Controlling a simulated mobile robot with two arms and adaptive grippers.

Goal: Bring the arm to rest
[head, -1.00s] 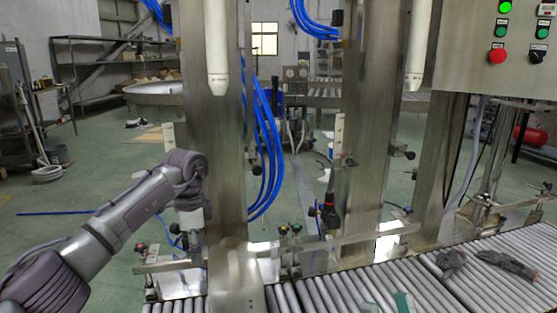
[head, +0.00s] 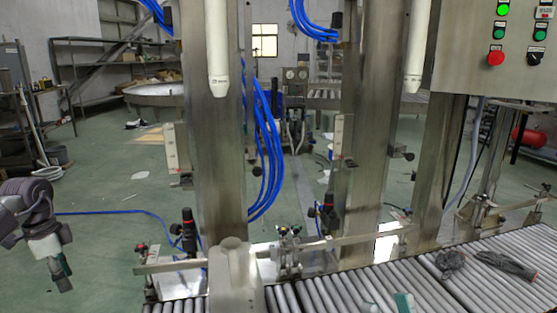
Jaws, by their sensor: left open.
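My left arm (head: 30,210) is at the left edge of the head view, bent downward at its wrist. My left gripper (head: 61,277) hangs below it, small and dark, pointing down over the green floor. It is open and I see nothing between its fingers. It is well clear of the roller conveyor. My right gripper is not in view.
Steel columns (head: 215,165) (head: 362,165) with white nozzles stand behind. A control panel (head: 500,50) hangs upper right.

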